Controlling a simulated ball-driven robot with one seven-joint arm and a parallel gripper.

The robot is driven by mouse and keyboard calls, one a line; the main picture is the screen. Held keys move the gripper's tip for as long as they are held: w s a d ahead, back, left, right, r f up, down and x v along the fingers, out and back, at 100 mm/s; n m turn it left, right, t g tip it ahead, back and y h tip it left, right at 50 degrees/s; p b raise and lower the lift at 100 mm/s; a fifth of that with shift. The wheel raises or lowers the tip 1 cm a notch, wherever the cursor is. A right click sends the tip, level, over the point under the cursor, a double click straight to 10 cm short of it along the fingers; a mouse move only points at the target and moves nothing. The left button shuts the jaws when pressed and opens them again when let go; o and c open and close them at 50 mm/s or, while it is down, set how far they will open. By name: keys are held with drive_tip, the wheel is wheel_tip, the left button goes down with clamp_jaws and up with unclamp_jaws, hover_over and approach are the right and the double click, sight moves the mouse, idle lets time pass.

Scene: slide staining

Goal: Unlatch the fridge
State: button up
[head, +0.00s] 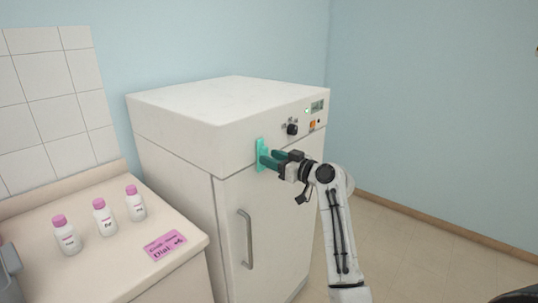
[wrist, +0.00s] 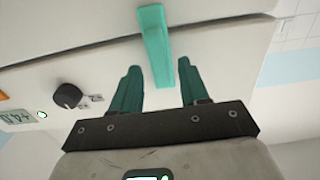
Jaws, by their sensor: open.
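The fridge (head: 185,140) is a white cabinet with its door (head: 265,210) shut and a grey vertical handle (head: 247,238). A teal latch (head: 260,148) sits across the seam between the top panel and the door. In the wrist view the latch (wrist: 156,45) is a teal bar ahead of my gripper, lined up between the fingers. My gripper (head: 270,158) is at the latch in the head view. In the wrist view my gripper (wrist: 158,78) has its two teal fingers apart, one on each side of the latch's line. I cannot tell whether they touch it.
A black knob (head: 292,129) and a small display (head: 317,106) are on the top panel, right of the latch. A counter (head: 100,262) at the left holds three pink-capped bottles (head: 100,217) and a pink note (head: 165,245). The floor (head: 430,250) at the right is clear.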

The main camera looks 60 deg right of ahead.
drive_tip(key=shift+x, duration=0.9)
drive_tip(key=c, duration=0.8)
